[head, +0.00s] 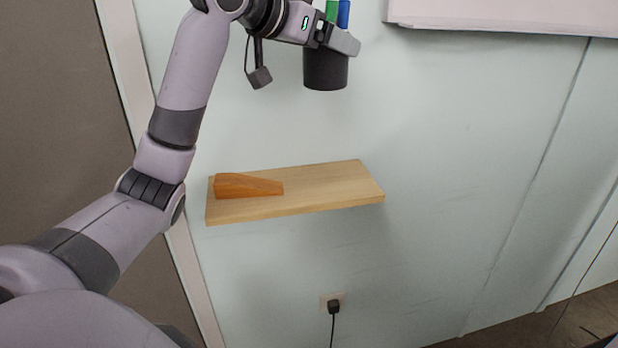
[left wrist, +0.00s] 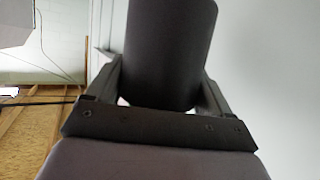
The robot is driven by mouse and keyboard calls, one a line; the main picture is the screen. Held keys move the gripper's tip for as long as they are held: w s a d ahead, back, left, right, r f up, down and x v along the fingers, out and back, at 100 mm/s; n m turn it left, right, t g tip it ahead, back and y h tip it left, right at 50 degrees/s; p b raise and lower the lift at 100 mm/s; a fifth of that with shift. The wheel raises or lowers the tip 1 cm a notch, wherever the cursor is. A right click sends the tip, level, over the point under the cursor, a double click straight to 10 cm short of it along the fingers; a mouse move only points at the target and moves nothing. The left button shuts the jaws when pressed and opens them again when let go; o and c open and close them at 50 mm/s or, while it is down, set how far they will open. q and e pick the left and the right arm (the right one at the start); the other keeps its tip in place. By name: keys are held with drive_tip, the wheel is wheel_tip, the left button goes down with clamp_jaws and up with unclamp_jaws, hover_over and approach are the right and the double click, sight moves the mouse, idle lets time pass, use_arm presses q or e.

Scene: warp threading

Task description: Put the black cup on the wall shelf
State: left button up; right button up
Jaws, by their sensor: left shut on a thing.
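The black cup (head: 325,70) is at the top of the head view, with a green and a blue marker-like item (head: 343,14) sticking up from it. My left gripper (head: 338,42) is shut on the cup and holds it in the air, above the shelf in the picture. In the left wrist view the cup (left wrist: 168,50) sits between the two fingers of the gripper (left wrist: 160,85). The wooden wall shelf (head: 320,185) is on the pale wall, below the cup in the picture. My right gripper is not in view.
An orange-brown wooden wedge-shaped block (head: 245,186) lies on the left part of the shelf. The shelf's right part is clear. A white board edge (head: 480,18) is at the upper right. A plug in a socket (head: 333,305) is below the shelf. A door frame is at left.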

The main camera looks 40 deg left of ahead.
use_arm(q)
drive_tip(key=shift+w, duration=0.1)
drive_tip(key=shift+f, duration=0.4)
wheel_tip(320, 180, down, 19)
idle(0.4)
drive_tip(key=o, duration=1)
drive_tip(key=shift+f, duration=0.15)
drive_tip(key=shift+r, duration=0.2)
drive_tip(key=shift+s+a, duration=0.1)
drive_tip(key=shift+s, duration=0.25)
drive_tip(key=b+v, duration=0.2)
drive_tip(key=v, duration=0.9)
drive_tip(key=shift+s, duration=0.25)
drive_tip(key=shift+r, duration=0.1)
